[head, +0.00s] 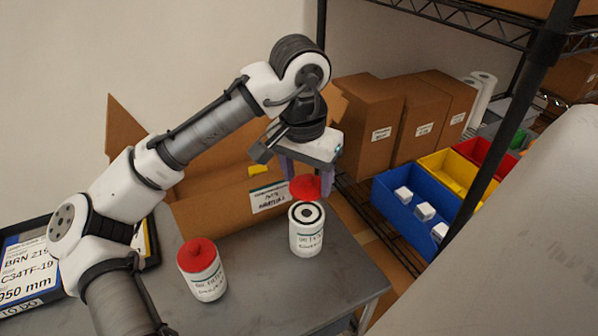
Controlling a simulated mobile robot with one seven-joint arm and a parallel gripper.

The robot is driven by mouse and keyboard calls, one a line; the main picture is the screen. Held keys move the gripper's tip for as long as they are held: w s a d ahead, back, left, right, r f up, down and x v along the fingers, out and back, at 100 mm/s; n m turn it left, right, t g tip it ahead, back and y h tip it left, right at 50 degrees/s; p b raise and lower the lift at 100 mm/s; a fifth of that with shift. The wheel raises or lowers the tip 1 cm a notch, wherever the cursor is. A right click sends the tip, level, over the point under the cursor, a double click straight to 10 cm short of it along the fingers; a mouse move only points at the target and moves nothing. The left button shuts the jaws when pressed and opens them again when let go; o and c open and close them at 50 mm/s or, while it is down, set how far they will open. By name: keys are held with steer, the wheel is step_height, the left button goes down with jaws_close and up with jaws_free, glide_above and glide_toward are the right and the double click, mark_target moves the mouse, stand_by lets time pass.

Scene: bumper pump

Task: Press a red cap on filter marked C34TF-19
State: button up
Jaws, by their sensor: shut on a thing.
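My gripper (306,187) is shut on a red cap (305,188) and holds it just above a white filter. That filter (307,238) stands upright near the right edge of the grey table, with its black ring top uncovered. I cannot tell whether the cap touches its rim. A second white filter (209,283) stands upright to the left and nearer, with a red cap (197,254) on its top. The print on both filters is too small to read. A sign (30,262) at the left, partly hidden by my arm, reads C34TF-19.
An open cardboard box (215,211) stands behind the filters, close to my gripper. A wire shelf to the right holds blue (406,203), yellow and red bins and several brown boxes. The grey table (262,292) is bare between and in front of the filters.

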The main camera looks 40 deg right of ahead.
mark_target(306, 187)
steer(key=shift+f+b, duration=2.05)
steer(key=shift+f, duration=0.2)
steer(key=shift+f+b, duration=0.3)
steer(key=shift+f, duration=0.5)
steer(key=shift+p, duration=0.65)
steer(key=shift+f+p, duration=0.15)
steer(key=shift+p, duration=0.4)
stand_by(0.3)
steer(key=o, duration=1.3)
steer(key=shift+o, duration=0.2)
